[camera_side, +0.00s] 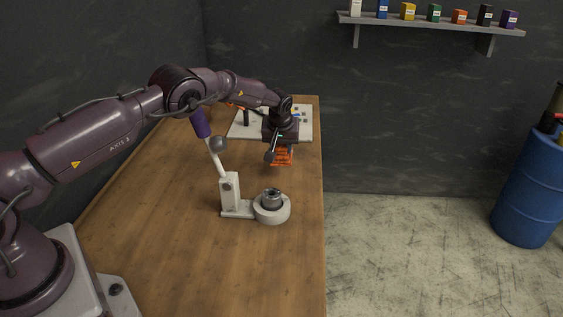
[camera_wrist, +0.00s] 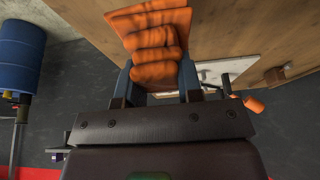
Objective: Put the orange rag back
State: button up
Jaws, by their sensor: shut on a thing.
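The orange rag (camera_wrist: 155,42) is bunched between the two fingers of my gripper (camera_wrist: 158,80) in the wrist view, with a flat corner spreading beyond the fingertips. In the side view the orange rag (camera_side: 282,156) hangs under my gripper (camera_side: 281,146), near the right edge of the wooden table. My gripper is shut on the rag. The rag is in front of a white board (camera_side: 304,124) at the table's far end, partly hidden by my arm. Whether the rag touches the table is hard to tell.
A white stand with a round base holding a grey metal part (camera_side: 271,198) is nearer the camera; its lever with a purple handle (camera_side: 200,124) leans up left. Small coloured boxes sit on a wall shelf (camera_side: 440,25). A blue barrel (camera_side: 530,190) stands on the floor at right.

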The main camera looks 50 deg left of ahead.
aim_at(281, 159)
jog(key=shift+f, duration=2.4)
jog(key=shift+f, duration=0.3)
jog(key=o, duration=0.9)
jog(key=shift+o, duration=0.2)
jog(key=shift+r, duration=0.1)
